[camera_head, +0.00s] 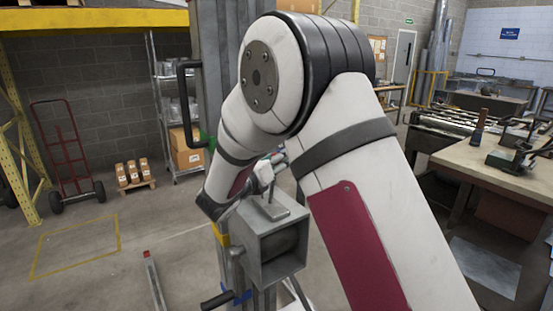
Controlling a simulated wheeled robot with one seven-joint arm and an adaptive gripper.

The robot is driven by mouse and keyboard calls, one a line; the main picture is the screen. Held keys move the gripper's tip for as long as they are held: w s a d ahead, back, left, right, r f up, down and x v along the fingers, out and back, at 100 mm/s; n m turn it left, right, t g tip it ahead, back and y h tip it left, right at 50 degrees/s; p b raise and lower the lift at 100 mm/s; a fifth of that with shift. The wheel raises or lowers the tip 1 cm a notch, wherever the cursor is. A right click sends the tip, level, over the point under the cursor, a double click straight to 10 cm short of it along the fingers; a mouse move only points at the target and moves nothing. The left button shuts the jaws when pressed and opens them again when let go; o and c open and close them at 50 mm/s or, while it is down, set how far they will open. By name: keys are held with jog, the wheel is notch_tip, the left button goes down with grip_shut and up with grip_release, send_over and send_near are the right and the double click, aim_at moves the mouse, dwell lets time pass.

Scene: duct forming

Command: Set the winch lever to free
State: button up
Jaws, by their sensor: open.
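The winch (270,243) is a grey metal housing with a dark round drum inside. It sits on a grey column at bottom centre, with a black-gripped crank handle (217,300) low on its left. A small upright grey piece, perhaps the lever (271,194), stands on its top plate. I cannot read its setting. My white arm with dark red panels bends over the winch from the right. My gripper (267,177) shows only in part just above the winch's top, small and partly covered by my arm. It is open. Whether it touches the upright piece cannot be told.
A wooden workbench (500,165) with tools and a roller table stands at right. A red hand truck (66,160), small boxes on a pallet (137,182) and a wire shelf (166,80) stand at left. The floor at lower left is mostly clear.

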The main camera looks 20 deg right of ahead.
jog(key=shift+c, duration=0.4)
grip_shut()
jog(key=shift+a, duration=0.1)
jog(key=shift+s+a+n+t+h+b, duration=0.2)
jog(key=shift+a+n+t+h+b, duration=0.15)
jog(key=shift+a, duration=0.4)
jog(key=s+a+f+n+t+h+b, duration=0.1)
jog(key=s+a+f+t, duration=0.1)
jog(key=a, duration=0.5)
jog(key=shift+s+a, duration=0.2)
jog(key=shift+s, duration=0.1)
jog(key=shift+n, duration=0.25)
jog(key=shift+o, duration=0.4)
grip_release()
